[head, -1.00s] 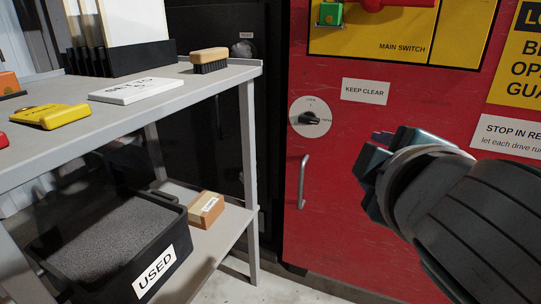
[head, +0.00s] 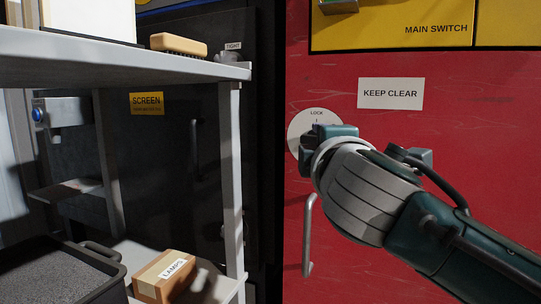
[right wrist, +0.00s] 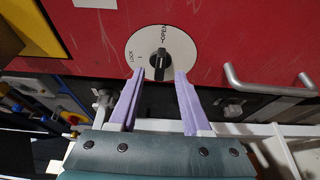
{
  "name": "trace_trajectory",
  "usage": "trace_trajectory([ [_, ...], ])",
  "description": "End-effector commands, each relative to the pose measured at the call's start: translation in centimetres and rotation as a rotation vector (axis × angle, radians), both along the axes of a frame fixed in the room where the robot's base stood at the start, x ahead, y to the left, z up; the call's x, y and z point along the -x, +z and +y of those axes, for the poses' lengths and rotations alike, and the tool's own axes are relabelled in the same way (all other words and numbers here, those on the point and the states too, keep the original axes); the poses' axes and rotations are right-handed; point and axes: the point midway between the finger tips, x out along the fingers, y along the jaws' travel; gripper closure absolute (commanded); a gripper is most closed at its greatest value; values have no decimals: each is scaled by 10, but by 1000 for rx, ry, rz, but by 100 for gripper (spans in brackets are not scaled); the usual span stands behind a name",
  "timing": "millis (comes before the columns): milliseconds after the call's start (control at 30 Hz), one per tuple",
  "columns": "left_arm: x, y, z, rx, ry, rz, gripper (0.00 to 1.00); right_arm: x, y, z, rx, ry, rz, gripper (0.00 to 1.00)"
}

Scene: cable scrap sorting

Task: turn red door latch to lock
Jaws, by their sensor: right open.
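The latch is a black knob (right wrist: 160,64) on a round white dial (right wrist: 142,44) on the red door (head: 450,160). The dial is marked LOCK and OPEN. In the right wrist view the knob's white mark points toward OPEN. My right gripper (right wrist: 160,76) is open, its two lavender fingertips on either side of the knob's near end, with a gap on each side. In the head view the gripper (head: 322,138) covers the knob and part of the dial (head: 296,124). My left gripper is out of view.
A door handle (head: 309,235) stands out below the dial; it also shows at right in the right wrist view (right wrist: 265,88). A KEEP CLEAR label (head: 390,93) is above. A grey shelf (head: 120,62) with a brush (head: 178,43) and a LAMPS box (head: 165,278) stands left.

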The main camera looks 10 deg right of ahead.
Motion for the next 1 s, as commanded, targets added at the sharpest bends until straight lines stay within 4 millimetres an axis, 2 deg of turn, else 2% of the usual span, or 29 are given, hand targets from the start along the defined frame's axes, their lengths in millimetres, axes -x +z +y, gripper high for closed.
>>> trace_trajectory([
  [33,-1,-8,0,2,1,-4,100,-8,-3,-2,0,-2,-2,52],
  [200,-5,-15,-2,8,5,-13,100,-24,-2,-5,0,0,0,52],
  [567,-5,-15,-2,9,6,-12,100,-29,0,-6,-2,0,2,52],
  [1000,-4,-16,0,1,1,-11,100,-29,0,-6,-2,0,1,100],
])
